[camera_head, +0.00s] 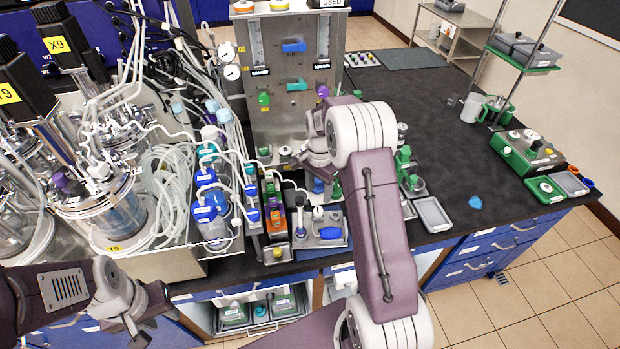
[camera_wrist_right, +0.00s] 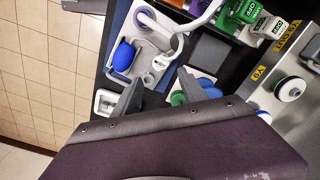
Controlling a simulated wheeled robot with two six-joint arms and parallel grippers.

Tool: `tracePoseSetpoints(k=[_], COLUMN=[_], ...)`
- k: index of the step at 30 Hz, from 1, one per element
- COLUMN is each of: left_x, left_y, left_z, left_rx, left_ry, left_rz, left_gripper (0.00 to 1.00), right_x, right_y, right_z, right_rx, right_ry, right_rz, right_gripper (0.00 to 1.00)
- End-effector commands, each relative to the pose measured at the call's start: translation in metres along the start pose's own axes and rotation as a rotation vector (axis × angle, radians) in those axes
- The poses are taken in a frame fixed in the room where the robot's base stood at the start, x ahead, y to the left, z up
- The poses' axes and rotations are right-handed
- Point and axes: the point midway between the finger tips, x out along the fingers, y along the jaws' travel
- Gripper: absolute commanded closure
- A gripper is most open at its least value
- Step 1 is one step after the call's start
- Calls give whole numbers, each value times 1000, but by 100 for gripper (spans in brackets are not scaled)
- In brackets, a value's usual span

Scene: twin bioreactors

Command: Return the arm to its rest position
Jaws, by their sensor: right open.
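My right arm (camera_head: 378,230) reaches up over the black bench, its wrist near the metal panel. My right gripper (camera_wrist_right: 160,90) is open, with its two dark fingers apart and nothing between them in the right wrist view. My left gripper (camera_head: 152,306) is low at the left, in front of the bench's drawers. Its fingers are too unclear to tell open from shut.
Bioreactor vessels (camera_head: 105,205) with looping tubes crowd the left. A metal panel (camera_head: 290,90) with valves stands behind my right wrist. Blue-capped bottles (camera_head: 212,205) stand left of it. A grey dish (camera_head: 432,214) lies right of my arm. The bench's right-hand middle is largely clear.

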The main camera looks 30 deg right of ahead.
Motion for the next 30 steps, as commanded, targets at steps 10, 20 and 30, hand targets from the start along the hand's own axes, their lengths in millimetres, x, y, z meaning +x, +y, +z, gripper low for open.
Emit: tracePoseSetpoints(k=[10, 20, 30], left_x=[0, 0, 0], left_y=[0, 0, 0], left_z=[0, 0, 0], left_rx=[0, 0, 0], left_ry=[0, 0, 0], left_rz=[0, 0, 0], left_gripper=[64, 64, 64], right_x=[-40, -63, -28], right_y=[-19, 79, 135], right_z=[21, 147, 172], right_rx=[-65, -601, -1163], right_ry=[41, 55, 81], right_rz=[-63, -91, -80], right_gripper=[50, 50, 50])
